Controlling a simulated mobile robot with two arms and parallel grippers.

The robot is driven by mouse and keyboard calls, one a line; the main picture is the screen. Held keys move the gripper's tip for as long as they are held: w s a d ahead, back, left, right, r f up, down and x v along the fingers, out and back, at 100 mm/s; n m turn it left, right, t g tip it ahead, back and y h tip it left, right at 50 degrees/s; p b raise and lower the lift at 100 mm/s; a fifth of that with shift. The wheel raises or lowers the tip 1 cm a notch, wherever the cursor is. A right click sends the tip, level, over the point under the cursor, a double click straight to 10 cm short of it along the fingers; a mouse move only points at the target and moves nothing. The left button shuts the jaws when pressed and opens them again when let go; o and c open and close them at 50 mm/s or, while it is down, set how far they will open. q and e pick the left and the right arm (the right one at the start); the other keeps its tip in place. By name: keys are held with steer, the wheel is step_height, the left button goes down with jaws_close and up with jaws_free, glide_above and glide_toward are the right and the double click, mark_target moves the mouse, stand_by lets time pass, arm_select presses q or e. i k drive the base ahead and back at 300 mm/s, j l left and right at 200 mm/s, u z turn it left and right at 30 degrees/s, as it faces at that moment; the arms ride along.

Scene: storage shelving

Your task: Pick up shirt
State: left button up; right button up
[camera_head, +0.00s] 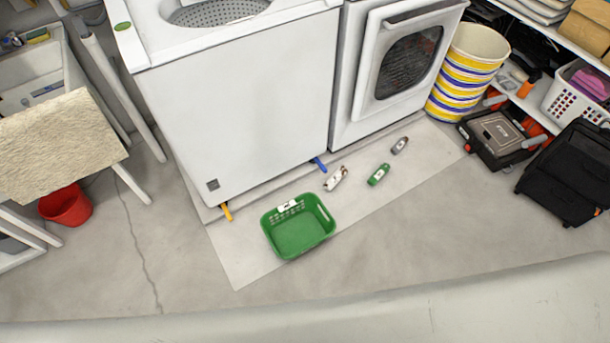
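I cannot make out a shirt for certain. A pink and purple item (592,83), perhaps folded cloth, lies in a white perforated basket (563,102) on the shelving at the right edge. Its kind is too small to tell. A green laundry basket (298,238) stands on the floor in front of the washer, with a small white item at its back rim and no cloth visible inside. The washer's drum (217,12) shows at the top and looks empty where visible. Neither of my grippers is in view.
A red bucket (66,206) stands left.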

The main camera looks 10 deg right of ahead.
mark_target(334, 179)
steer(key=i+l+u, duration=0.15)
steer(key=l+u, duration=0.2)
steer(key=i+l+u, duration=0.1)
steer(key=l+u, duration=0.65)
